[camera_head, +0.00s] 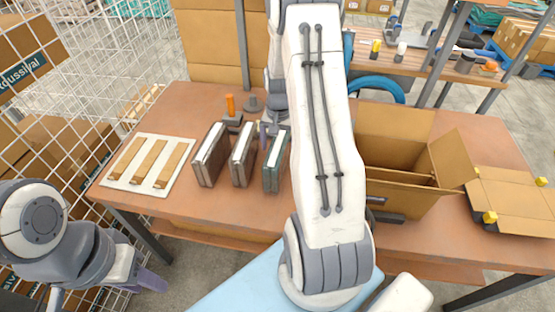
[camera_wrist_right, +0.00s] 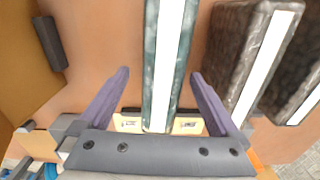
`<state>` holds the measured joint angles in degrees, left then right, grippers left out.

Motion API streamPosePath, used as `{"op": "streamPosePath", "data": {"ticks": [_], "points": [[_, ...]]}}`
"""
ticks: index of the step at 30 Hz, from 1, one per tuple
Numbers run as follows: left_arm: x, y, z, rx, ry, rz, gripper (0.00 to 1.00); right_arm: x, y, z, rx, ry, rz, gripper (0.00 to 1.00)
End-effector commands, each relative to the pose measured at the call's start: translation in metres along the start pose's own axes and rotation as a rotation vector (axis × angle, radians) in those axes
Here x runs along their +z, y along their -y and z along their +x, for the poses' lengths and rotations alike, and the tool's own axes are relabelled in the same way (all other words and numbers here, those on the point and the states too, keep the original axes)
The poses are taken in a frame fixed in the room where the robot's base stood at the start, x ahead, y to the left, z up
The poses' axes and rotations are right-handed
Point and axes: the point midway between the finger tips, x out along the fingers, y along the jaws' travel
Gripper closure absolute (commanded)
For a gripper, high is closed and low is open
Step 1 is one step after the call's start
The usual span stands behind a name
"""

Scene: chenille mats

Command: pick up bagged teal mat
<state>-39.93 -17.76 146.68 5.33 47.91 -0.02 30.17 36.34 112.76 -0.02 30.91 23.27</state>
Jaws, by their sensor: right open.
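The bagged teal mat (camera_head: 275,162) stands upright on the table, the rightmost of three bagged mats in the head view. In the right wrist view the teal mat (camera_wrist_right: 151,65) lies between the two purple fingers. My right gripper (camera_head: 268,132) is open around it, with a visible gap on each side; it also shows in the right wrist view (camera_wrist_right: 159,75). My right arm hides part of the table. My left gripper (camera_head: 136,262) hangs low at the lower left, off the table, with its fingers apart and nothing between them.
Two brown bagged mats (camera_head: 210,155) (camera_head: 243,155) stand close to the left of the teal one. A white board with tan strips (camera_head: 150,164) lies further left. An open cardboard box (camera_head: 399,178) and flat cardboard (camera_head: 513,199) are on the right. A wire cage (camera_head: 85,70) borders the left.

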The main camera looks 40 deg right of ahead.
Motion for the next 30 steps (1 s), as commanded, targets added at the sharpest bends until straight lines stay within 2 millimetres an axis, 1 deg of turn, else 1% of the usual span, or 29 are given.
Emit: {"op": "streamPosePath", "data": {"ticks": [6, 9, 12, 18, 19, 20, 21, 23, 24, 26, 27, 30], "points": [[0.0, -0.001, -0.006, 0.0, 0.0, 0.0, 0.6, 0.003, 0.003, 0.031, 0.002, 0.005, -0.001, 0.03], [0.0, 0.0, -0.006, 0.0, 0.0, 0.0, 0.6, 0.002, 0.003, 0.043, 0.001, 0.003, 0.0, 0.03], [0.0, -0.001, -0.006, 0.0, 0.0, 0.0, 0.6, 0.001, 0.003, 0.049, 0.0, 0.0, 0.0, 0.03], [0.0, 0.0, -0.006, 0.0, 0.0, 0.0, 0.6, 0.001, 0.003, 0.049, -0.001, -0.001, -0.001, 0.03], [0.0, 0.0, -0.006, 0.0, 0.0, 0.0, 0.6, 0.001, 0.003, 0.049, -0.001, -0.001, -0.001, 0.06], [0.0, 0.0, -0.006, 0.0, 0.0, 0.0, 0.6, 0.001, 0.003, 0.049, 0.0, -0.001, -0.001, 0.18], [0.0, 0.0, -0.006, 0.0, 0.0, 0.0, 0.6, 0.001, 0.003, 0.049, 0.0, -0.001, -0.001, 0.33], [0.0, 0.0, -0.006, 0.0, 0.0, 0.0, 0.6, 0.001, 0.003, 0.049, 0.0, -0.001, -0.001, 0.56], [0.0, 0.0, -0.006, 0.0, 0.0, 0.0, 0.6, 0.001, 0.003, 0.049, 0.0, 0.0, -0.001, 0.71], [0.0, 0.0, -0.006, 0.0, 0.0, 0.0, 0.6, 0.001, 0.003, 0.049, 0.0, 0.0, -0.001, 0.94], [0.0, 0.0, -0.006, 0.0, 0.0, 0.0, 0.6, 0.001, 0.003, 0.049, -0.001, -0.001, -0.001, 1.0], [0.0, -0.001, -0.006, 0.0, 0.0, 0.0, 0.6, 0.001, 0.003, 0.049, 0.0, -0.001, -0.001, 1.0]]}}
